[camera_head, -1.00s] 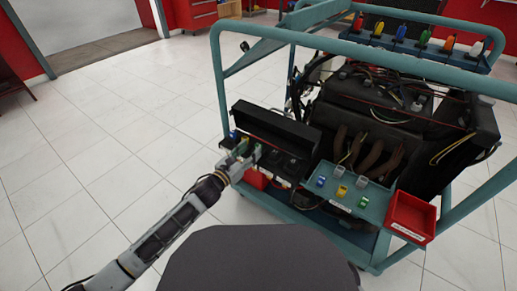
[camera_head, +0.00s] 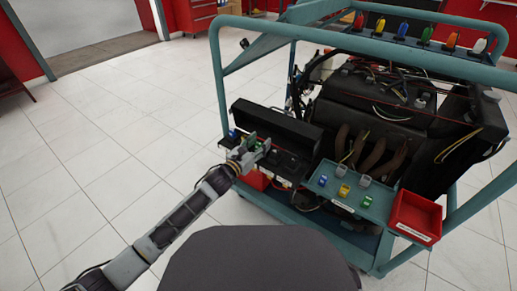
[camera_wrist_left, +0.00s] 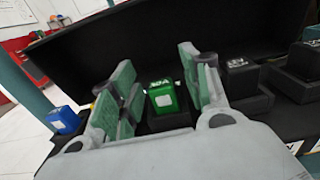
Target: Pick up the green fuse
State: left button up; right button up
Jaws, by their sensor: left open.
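A green fuse (camera_wrist_left: 163,97) sits upright in a dark socket of the black fuse box. In the left wrist view it stands between the two green-padded fingers of my left gripper (camera_wrist_left: 157,72), with a gap on each side. The gripper is open and holds nothing. In the head view my left gripper (camera_head: 257,147) is at the front left of the open fuse box (camera_head: 280,124) and hides part of its row. My right gripper is not in view.
A blue fuse (camera_wrist_left: 64,120) is left of the fingers, and a black relay (camera_wrist_left: 240,77) is close on the right. The raised lid (camera_wrist_left: 150,40) stands behind. A red bin (camera_head: 415,214) is right of the tray. The floor at left is clear.

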aim_at(259, 143)
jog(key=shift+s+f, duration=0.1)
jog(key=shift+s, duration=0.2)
pick_arm(q)
jog(key=c, duration=0.9)
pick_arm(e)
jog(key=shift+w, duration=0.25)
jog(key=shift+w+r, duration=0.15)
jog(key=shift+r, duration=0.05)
pick_arm(q)
jog(key=shift+r, duration=0.1)
jog(key=shift+r+p, duration=0.5)
jog(key=shift+r, duration=0.25)
notch_tip(259, 143, up, 4)
jog(key=shift+r+p, duration=0.1)
jog(key=shift+p, duration=0.85)
notch_tip(259, 143, up, 3)
jog(key=shift+f+p, duration=0.15)
jog(key=shift+p, duration=0.5)
jog(key=shift+r, duration=0.7)
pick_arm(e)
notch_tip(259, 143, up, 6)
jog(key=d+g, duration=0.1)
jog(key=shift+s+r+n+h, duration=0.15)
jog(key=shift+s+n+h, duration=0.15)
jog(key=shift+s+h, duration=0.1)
